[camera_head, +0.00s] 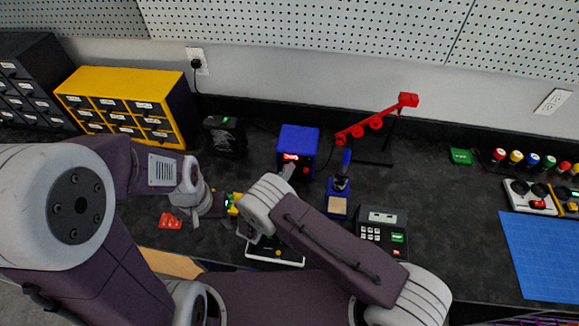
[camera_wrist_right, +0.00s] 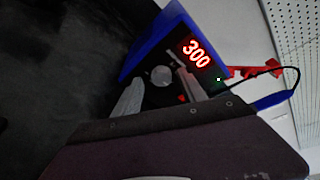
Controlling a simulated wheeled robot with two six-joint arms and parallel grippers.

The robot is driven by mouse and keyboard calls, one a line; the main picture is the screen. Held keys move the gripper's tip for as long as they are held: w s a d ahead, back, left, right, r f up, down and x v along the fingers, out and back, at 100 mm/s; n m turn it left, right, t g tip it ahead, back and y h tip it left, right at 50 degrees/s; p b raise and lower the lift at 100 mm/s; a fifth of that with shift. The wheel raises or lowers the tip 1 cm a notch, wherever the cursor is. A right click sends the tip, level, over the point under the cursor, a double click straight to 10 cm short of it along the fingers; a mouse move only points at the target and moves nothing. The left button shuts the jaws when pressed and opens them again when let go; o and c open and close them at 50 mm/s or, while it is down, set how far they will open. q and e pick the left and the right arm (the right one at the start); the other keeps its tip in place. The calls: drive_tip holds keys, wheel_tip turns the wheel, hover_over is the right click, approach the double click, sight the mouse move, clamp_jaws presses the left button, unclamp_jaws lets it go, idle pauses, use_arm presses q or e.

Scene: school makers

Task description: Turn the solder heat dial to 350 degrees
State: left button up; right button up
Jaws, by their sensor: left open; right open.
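The blue solder station (camera_head: 298,139) stands at the back middle of the bench. In the right wrist view its red display (camera_wrist_right: 195,53) reads 300. A round grey dial (camera_wrist_right: 160,76) sits on its dark front panel, below and left of the display. My right gripper (camera_wrist_right: 155,68) is open, with one finger on each side of the dial; whether they touch it I cannot tell. In the head view my right gripper (camera_head: 287,172) is at the station's front and hides the dial. My left gripper (camera_head: 190,208) is open and empty over the left part of the bench.
A soldering iron in a blue stand (camera_head: 337,205) and a red helping arm (camera_head: 375,124) are right of the station. A black keypad device (camera_head: 381,232) is nearer. A yellow drawer cabinet (camera_head: 125,105) is back left. A red item (camera_head: 170,221) lies near my left gripper.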

drive_tip(key=shift+s+r, duration=0.2)
drive_tip(key=shift+c, duration=1.3)
use_arm(q)
drive_tip(key=shift+s+a+r, duration=0.1)
drive_tip(key=shift+s, duration=0.25)
use_arm(e)
clamp_jaws()
drive_tip(key=m+y, duration=0.1)
drive_tip(key=m, duration=0.2)
drive_tip(key=shift+d, duration=0.1)
use_arm(q)
drive_tip(key=shift+f, duration=0.3)
use_arm(e)
drive_tip(key=shift+d+m+y, duration=0.15)
drive_tip(key=shift+m+y, duration=0.85)
drive_tip(key=shift+m, duration=0.8)
use_arm(q)
drive_tip(key=shift+b, duration=0.3)
